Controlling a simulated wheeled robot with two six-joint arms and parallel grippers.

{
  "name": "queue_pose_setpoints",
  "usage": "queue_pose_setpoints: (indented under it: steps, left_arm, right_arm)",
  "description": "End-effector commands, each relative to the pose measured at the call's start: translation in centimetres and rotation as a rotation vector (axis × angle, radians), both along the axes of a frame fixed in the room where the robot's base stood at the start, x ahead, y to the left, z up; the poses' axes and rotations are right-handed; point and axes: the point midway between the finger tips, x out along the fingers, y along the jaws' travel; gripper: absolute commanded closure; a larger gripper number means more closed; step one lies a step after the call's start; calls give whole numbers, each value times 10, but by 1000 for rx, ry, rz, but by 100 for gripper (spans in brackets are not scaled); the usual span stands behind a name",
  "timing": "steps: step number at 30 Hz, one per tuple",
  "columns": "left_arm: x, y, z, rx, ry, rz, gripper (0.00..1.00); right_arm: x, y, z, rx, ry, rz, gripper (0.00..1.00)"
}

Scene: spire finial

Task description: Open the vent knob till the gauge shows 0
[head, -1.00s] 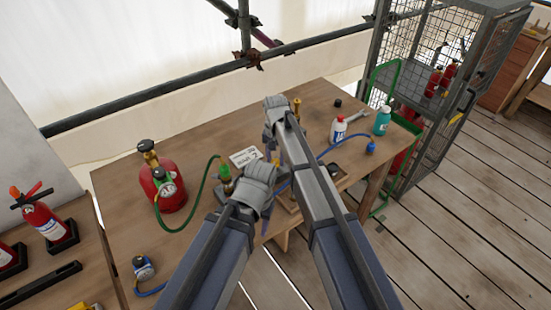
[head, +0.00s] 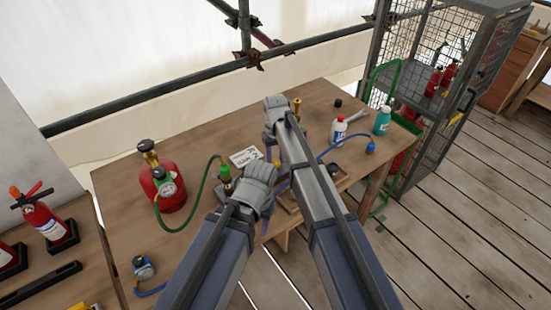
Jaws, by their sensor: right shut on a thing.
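My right gripper (head: 273,153) points down at the workbench, seen from behind and above. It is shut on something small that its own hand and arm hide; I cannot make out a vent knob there. My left gripper (head: 264,225) is lower and nearer, left of my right forearm; its fingers are mostly hidden, so its opening is unclear. A round gauge (head: 168,189) faces up on the front of the red cylinder (head: 173,196), left on the bench; its needle is too small to read. A second small gauge (head: 143,269) is at the lower left, also unreadable.
A green hose (head: 190,222) loops from the cylinder to a green-topped fitting (head: 225,173) beside my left gripper. A printed card (head: 245,156) lies behind it. A white bottle (head: 338,130), a teal bottle (head: 382,121) and a blue hose (head: 330,151) are at the right.

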Motion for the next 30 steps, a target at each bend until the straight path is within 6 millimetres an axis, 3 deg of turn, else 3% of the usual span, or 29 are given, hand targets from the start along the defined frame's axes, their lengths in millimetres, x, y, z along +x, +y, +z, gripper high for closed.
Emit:
queue_pose_setpoints:
  steps: [14, 15, 22, 30]
  left_arm:
    - [0, 0, 0, 0, 0, 0, 50]
    - [0, 0, 0, 0, 0, 0, 50]
    - [0, 0, 0, 0, 0, 0, 50]
    - [0, 0, 1, 0, 0, 0, 50]
  right_arm:
    - [0, 0, 0, 0, 1, 11, 100]
    - [0, 0, 0, 0, 1, 11, 52]
    - [0, 0, 0, 0, 0, 10, 26]
    - [0, 0, 1, 0, 0, 10, 26]
